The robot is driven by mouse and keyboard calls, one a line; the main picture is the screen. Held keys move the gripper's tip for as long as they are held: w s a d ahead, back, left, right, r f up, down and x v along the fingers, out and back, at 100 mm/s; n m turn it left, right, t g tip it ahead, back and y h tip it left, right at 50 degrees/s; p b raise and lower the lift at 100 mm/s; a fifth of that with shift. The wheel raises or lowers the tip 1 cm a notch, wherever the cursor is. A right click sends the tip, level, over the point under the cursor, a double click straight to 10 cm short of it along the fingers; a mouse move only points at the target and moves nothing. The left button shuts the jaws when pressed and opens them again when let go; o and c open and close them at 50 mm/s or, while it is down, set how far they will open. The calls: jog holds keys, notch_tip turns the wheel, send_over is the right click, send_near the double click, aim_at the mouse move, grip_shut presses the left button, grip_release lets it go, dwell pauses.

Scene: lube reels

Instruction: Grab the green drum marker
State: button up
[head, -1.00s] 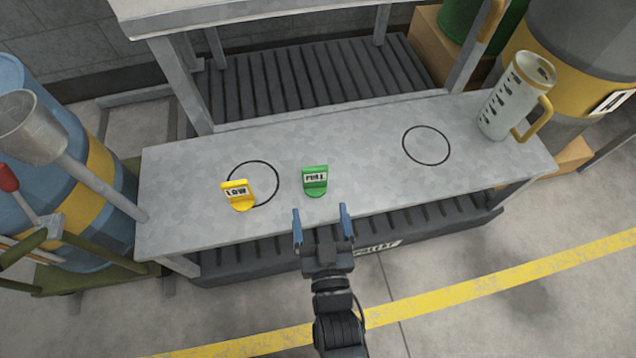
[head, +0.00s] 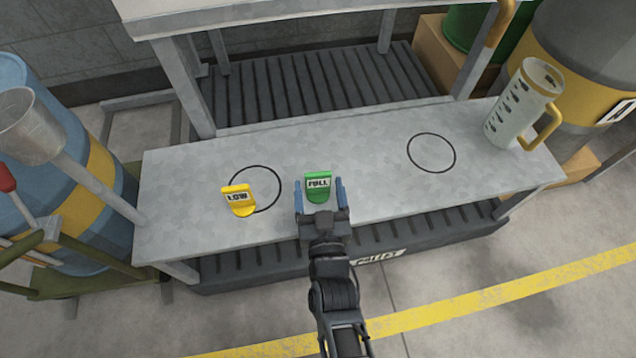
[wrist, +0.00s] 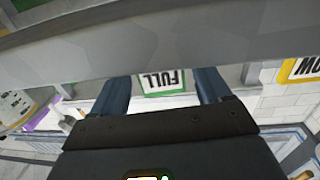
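The green drum marker (head: 318,185), labelled FULL, stands on the grey metal bench (head: 365,190) near its front middle. My gripper (head: 320,188) is open, with one blue finger on each side of the marker's lower part. In the wrist view the marker's green-edged label (wrist: 162,82) shows upside down between the two fingers (wrist: 162,90), with visible gaps to both. Part of the marker's base is hidden by my gripper in the head view.
Another circle (head: 454,157) is empty. A measuring jug (head: 522,100) stands at the bench's right end. A blue drum (head: 60,195) is at left; an upper shelf (head: 260,12) overhangs behind.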

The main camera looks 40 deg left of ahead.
jog(key=c, duration=0.9)
